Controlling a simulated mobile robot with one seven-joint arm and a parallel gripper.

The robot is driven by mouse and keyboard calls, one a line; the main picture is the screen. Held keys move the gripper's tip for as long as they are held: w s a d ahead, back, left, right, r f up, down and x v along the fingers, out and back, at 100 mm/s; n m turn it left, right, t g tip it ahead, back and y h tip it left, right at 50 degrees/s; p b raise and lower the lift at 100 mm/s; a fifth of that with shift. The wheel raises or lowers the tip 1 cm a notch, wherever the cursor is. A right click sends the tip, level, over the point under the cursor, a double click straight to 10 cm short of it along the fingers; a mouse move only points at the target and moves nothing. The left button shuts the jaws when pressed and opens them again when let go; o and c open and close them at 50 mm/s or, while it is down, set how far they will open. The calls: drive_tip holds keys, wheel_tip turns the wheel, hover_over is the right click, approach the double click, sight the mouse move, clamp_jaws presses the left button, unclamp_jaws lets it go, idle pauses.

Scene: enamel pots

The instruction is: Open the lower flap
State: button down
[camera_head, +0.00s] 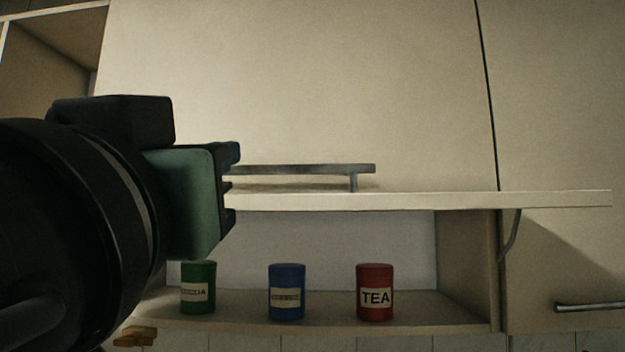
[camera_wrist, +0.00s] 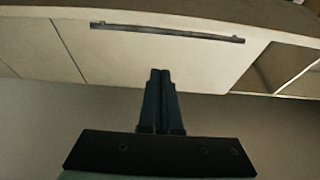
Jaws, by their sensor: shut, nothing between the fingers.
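The lower flap (camera_head: 430,200) is raised, roughly level and seen almost edge-on in the head view, with the compartment below it open. A metal stay (camera_head: 511,236) shows under its right end. My gripper (camera_head: 233,185) is at the left, in front of the cabinet, and hides the flap's left end. In the wrist view its fingers (camera_wrist: 161,72) are together and empty, apart from the bar handle. That bar handle (camera_head: 300,169) appears to sit on the large upper panel (camera_head: 300,80), just above the flap edge; it also shows in the wrist view (camera_wrist: 165,32).
A green tin (camera_head: 198,288), a blue tin (camera_head: 287,292) and a red TEA tin (camera_head: 375,292) stand on the compartment floor. A door (camera_head: 560,240) with its own handle (camera_head: 590,307) is at the right. An open shelf (camera_head: 45,65) is at the upper left.

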drive_tip(key=p+x, duration=0.4)
drive_tip(key=x, duration=0.4)
drive_tip(key=shift+w+a+f+p, duration=0.1)
drive_tip(key=shift+f+p, duration=0.3)
drive_tip(key=shift+f, duration=1.65)
drive_tip(key=f+b, duration=0.4)
drive_tip(key=f, duration=0.1)
drive_tip(key=shift+w, duration=0.3)
drive_tip(key=shift+r, duration=0.1)
